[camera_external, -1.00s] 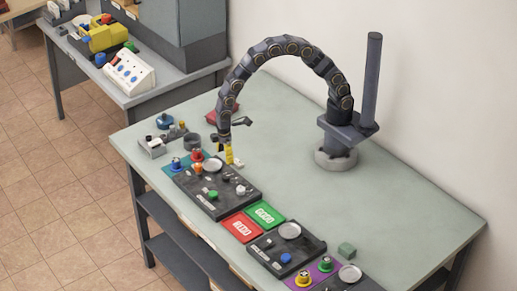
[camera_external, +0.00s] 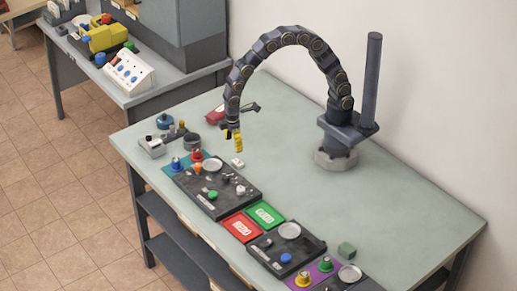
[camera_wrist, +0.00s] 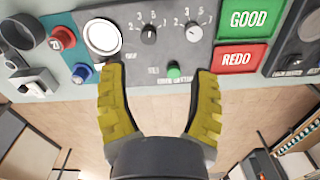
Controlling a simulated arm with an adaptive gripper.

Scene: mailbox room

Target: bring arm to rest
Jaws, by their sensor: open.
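My gripper (camera_external: 236,140) hangs from the curved dark arm, with its yellow fingers pointing down above the table (camera_external: 330,185). It is above and behind the left dark control panel (camera_external: 232,207), apart from it. In the wrist view my gripper (camera_wrist: 157,78) shows two yellow-and-black fingers spread wide with nothing between them. Past the fingertips are the panel's white disc (camera_wrist: 102,37), two dials and a green button (camera_wrist: 173,70).
Green GOOD (camera_external: 265,213) and red REDO (camera_external: 240,227) plates lie right of the panel. A small white block (camera_external: 237,162) lies below my gripper. A dark post (camera_external: 372,80) stands beside my base. The table's middle is mostly clear.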

